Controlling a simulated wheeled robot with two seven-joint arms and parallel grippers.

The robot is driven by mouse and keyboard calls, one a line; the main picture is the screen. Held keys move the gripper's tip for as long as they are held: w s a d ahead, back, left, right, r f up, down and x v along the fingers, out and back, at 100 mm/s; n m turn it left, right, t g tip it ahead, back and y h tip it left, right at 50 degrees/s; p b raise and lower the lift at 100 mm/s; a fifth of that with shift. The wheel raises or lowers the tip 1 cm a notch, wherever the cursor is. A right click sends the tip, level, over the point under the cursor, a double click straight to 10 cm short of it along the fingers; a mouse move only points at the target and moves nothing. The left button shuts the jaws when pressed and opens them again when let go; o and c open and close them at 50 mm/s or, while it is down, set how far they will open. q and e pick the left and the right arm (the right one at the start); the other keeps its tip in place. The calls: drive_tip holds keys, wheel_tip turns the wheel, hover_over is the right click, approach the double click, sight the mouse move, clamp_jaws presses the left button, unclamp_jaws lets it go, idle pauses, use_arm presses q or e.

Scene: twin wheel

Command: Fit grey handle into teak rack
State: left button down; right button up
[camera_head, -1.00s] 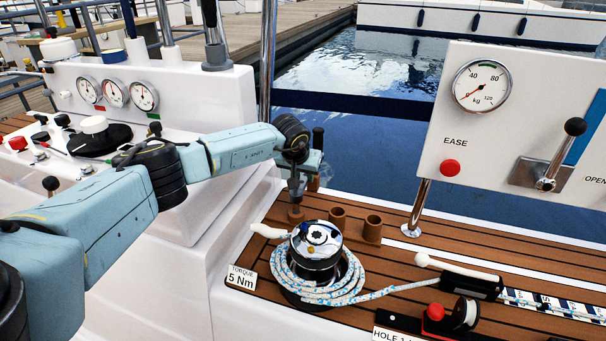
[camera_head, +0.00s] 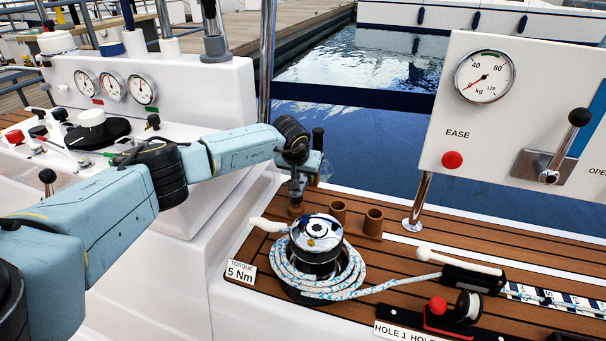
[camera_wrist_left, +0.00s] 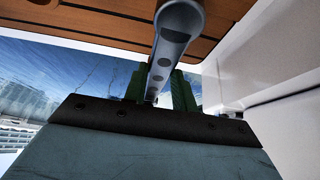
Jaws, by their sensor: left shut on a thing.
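My left gripper (camera_head: 300,171) is above the back left part of the teak deck. In the left wrist view its green fingers (camera_wrist_left: 160,88) are shut on the grey handle (camera_wrist_left: 178,28), a long bar with dark round spots. In the head view a short grey length of the handle (camera_head: 296,187) points down from the gripper at the leftmost cup of the teak rack. The rack shows as brown cups, the middle one (camera_head: 338,211) and the right one (camera_head: 373,222) standing clear. I cannot tell whether the handle's lower end is inside the left cup or just above it. My right gripper is out of view.
A chrome winch (camera_head: 316,235) wrapped in blue-white rope stands just in front of the rack. A steel post (camera_head: 418,200) carries the gauge panel (camera_head: 450,110) at the right. A white console (camera_head: 190,100) stands at the left, with water behind.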

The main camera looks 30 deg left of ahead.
use_arm(q)
drive_tip(key=shift+f+b, duration=0.4)
drive_tip(key=shift+f, duration=0.25)
drive_tip(key=c, duration=1.1)
unclamp_jaws()
drive_tip(key=shift+o, duration=0.2)
drive_tip(key=shift+f, duration=0.1)
drive_tip(key=p+v, duration=0.6)
drive_tip(key=v, duration=0.7)
drive_tip(key=shift+s+r+p, duration=0.15)
drive_tip(key=shift+r+p, duration=0.1)
drive_tip(key=shift+p, duration=0.15)
